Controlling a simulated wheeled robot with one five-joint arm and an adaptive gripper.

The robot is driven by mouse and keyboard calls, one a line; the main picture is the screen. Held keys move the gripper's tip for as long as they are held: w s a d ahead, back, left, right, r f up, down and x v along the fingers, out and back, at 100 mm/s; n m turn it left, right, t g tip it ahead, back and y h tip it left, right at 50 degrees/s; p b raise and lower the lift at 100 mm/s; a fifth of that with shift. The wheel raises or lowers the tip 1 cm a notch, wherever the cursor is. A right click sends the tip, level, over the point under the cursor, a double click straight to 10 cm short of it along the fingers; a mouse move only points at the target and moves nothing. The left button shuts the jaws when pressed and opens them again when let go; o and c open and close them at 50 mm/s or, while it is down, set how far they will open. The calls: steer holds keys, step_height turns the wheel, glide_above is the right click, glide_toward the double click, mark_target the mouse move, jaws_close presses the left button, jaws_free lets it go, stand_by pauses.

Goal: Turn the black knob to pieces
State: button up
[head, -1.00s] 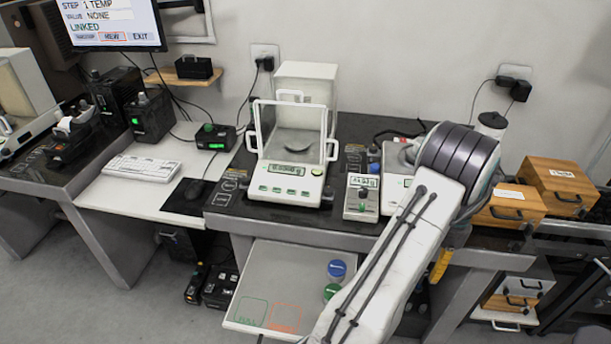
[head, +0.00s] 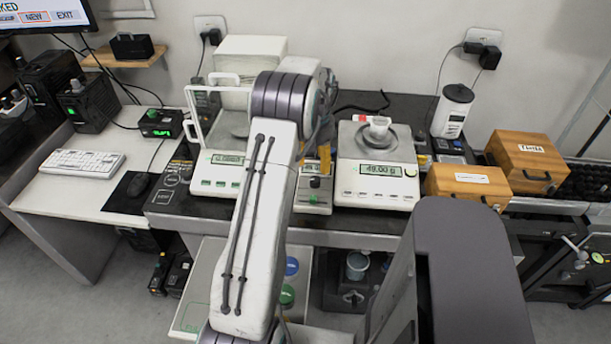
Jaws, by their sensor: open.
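The narrow control box (head: 314,197) stands between two balances on the dark weighing table. A small dark knob (head: 315,183) shows on its front, close beside my arm. My arm rises from the bottom and bends at the elbow in front of the left balance (head: 214,187). A yellow-orange part hangs below my elbow, just above the box. My gripper's fingers are hidden behind my arm, so I cannot see whether they touch the knob.
A white canister (head: 452,110) and wooden boxes (head: 526,160) stand to the right. A pull-out shelf (head: 195,305) with blue- and green-lidded jars is below. A keyboard (head: 82,163) lies at left.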

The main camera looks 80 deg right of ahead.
mark_target(315, 179)
steer(key=shift+a+n, duration=0.3)
steer(key=shift+a, duration=0.05)
steer(key=shift+f+p, duration=0.3)
steer(key=shift+f, duration=3.3)
jaws_close()
